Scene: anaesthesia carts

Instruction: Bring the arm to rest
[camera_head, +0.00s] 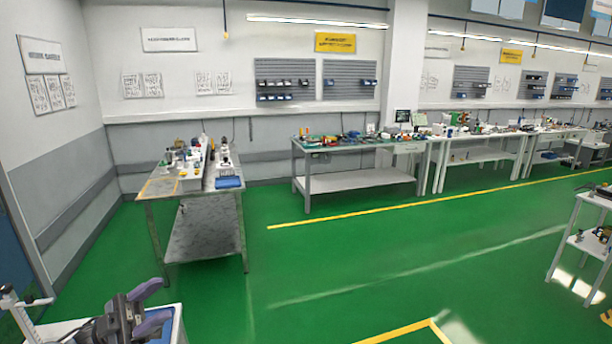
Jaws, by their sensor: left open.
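My left gripper (164,300) is at the bottom left of the head view, a dark grey body with two purple fingers. The fingers are spread apart with nothing between them. It is over or in front of a white surface (60,328) with a blue-edged part, cut off by the bottom edge; I cannot tell whether they touch. My right gripper is out of view.
A metal workbench (205,240) with bottles and a blue tray (228,182) stands mid-left. More cluttered benches (360,180) line the back wall. A shelf cart (590,245) is at the right edge. The green floor (350,270) in the middle is clear.

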